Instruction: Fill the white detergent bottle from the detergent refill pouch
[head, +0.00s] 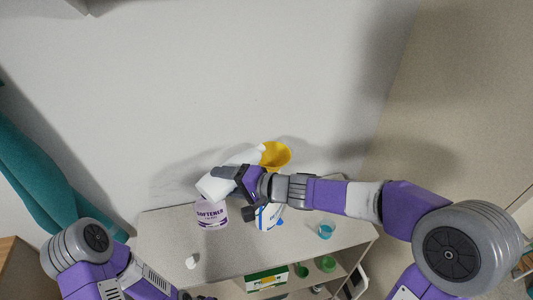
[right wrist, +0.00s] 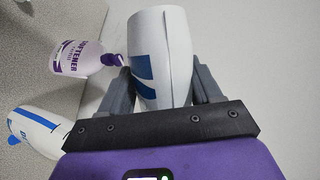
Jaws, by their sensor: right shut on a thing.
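My right gripper (head: 236,180) is shut on the white detergent refill pouch (head: 215,187), which also fills the middle of the right wrist view (right wrist: 160,60) with a blue mark on it. The pouch is tilted above the shelf top, its upper end close to a yellow funnel (head: 274,154). I cannot tell whether they touch.
A white softener container (head: 211,215) with purple lettering stands left of the bottle. A small white cap (head: 192,262) lies near the front left of the shelf top (head: 160,240). A blue cup (head: 326,230) is at the right. A green box (head: 266,279) sits below.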

